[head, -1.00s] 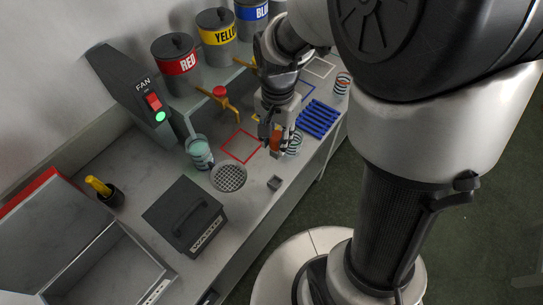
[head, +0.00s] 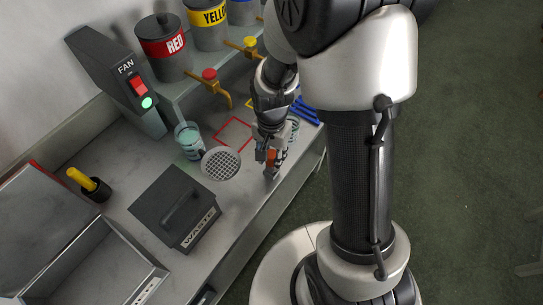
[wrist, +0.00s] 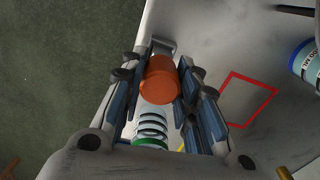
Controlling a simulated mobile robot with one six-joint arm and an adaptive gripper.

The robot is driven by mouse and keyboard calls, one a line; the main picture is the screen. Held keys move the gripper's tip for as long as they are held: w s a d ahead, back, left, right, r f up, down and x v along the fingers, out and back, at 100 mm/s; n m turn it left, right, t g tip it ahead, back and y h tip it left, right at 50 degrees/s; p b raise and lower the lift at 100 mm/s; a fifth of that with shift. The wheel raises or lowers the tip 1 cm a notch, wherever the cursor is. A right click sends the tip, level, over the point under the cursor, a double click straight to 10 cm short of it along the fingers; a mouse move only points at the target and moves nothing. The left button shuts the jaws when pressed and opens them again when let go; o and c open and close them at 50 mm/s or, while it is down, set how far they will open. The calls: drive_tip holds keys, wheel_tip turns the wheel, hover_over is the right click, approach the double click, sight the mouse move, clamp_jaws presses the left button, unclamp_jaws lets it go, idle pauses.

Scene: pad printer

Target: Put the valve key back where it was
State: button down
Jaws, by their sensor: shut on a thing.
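The valve key shows as an orange cylinder (wrist: 161,82) between my fingers in the wrist view. In the head view its orange part (head: 271,158) shows at my fingertips. My gripper (head: 268,158) is shut on it, low over the bench near the front edge, right of the round grate. I cannot tell whether the key touches the holder.
The round grate (head: 221,164) and black waste box (head: 175,209) lie left of my gripper. A red square outline (head: 235,134) is behind it. A teal cup (head: 189,141) stands farther left.

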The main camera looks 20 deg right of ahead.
drive_tip(key=shift+r, duration=0.1)
drive_tip(key=shift+f+b, duration=0.45)
drive_tip(key=shift+f, duration=0.15)
drive_tip(key=c, duration=1.2)
unclamp_jaws()
wheel_tip(320, 180, up, 14)
drive_tip(key=p, duration=0.5)
drive_tip(key=s+r+n+t, duration=0.1)
drive_tip(key=s+r+n, duration=0.2)
drive_tip(key=s+r, duration=0.2)
drive_tip(key=s+r+n+t, duration=0.2)
drive_tip(key=s+r+n, duration=0.1)
drive_tip(key=s+r, duration=0.2)
drive_tip(key=s+r+n+t, duration=0.1)
drive_tip(key=s+r+n, duration=0.2)
drive_tip(key=s+r, duration=0.2)
drive_tip(key=shift+r+n+t, duration=0.3)
drive_tip(key=shift+r, duration=0.15)
